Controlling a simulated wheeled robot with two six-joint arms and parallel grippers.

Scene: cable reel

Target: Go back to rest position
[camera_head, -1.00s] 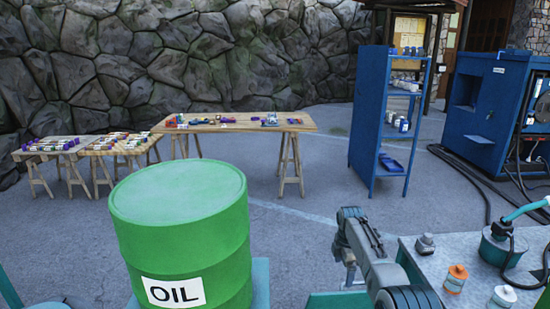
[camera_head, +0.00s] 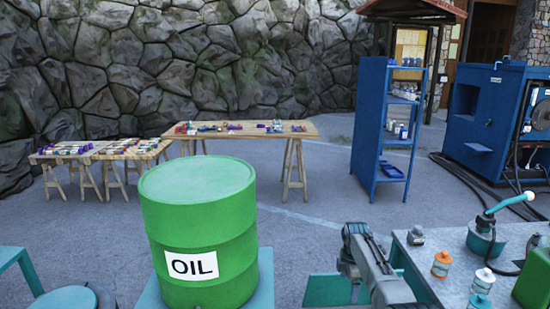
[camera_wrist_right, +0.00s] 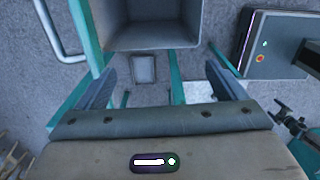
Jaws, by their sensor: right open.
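My right gripper (camera_head: 350,252) reaches forward beside the grey-topped bench in the head view, above a teal surface. In the right wrist view its two fingers (camera_wrist_right: 162,88) are spread apart with nothing between them. Beyond the fingers in that view are a grey open bin (camera_wrist_right: 153,37) and teal frame bars. My left gripper does not show in the head view.
A green oil drum (camera_head: 205,250) stands close in front. The bench (camera_head: 425,262) at right holds small jars and a teal-handled device (camera_head: 487,238). A blue shelf (camera_head: 368,130), blue cabinet (camera_head: 490,150) and wooden tables (camera_head: 300,130) stand farther back. Open paving lies between.

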